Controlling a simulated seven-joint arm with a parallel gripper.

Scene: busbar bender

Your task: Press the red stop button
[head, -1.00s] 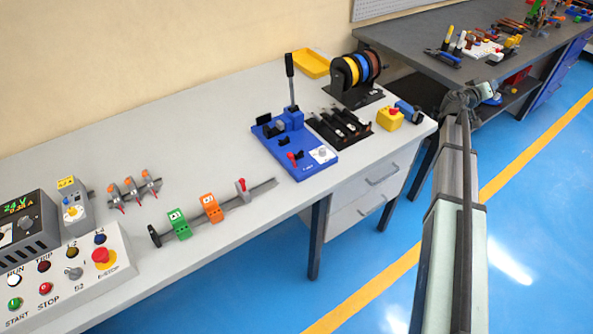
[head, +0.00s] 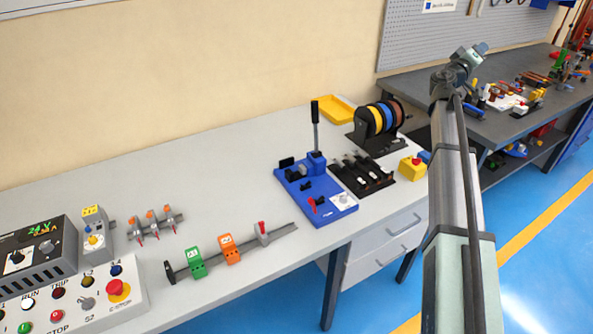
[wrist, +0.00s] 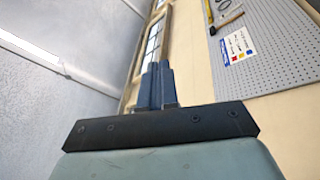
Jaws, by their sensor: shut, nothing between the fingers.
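The control panel (head: 129,306) is at the lower left of the head view, partly cut off by the frame. Its small red stop button (head: 57,315) sits above the STOP label at the frame's bottom edge. A larger red mushroom button (head: 118,288) stands on a yellow ring at the panel's right. My gripper (head: 483,47) is raised at the upper right, far from the panel. In the wrist view its blue-grey fingers (wrist: 158,75) are together and empty, pointing at the upper wall; no button shows there.
A power supply (head: 42,250) stands behind the panel. The bench also holds a rail with green and orange blocks (head: 229,249), a blue bender (head: 313,188), wire spools (head: 380,117) and a yellow box with a red button (head: 412,168). The bench's middle back is clear.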

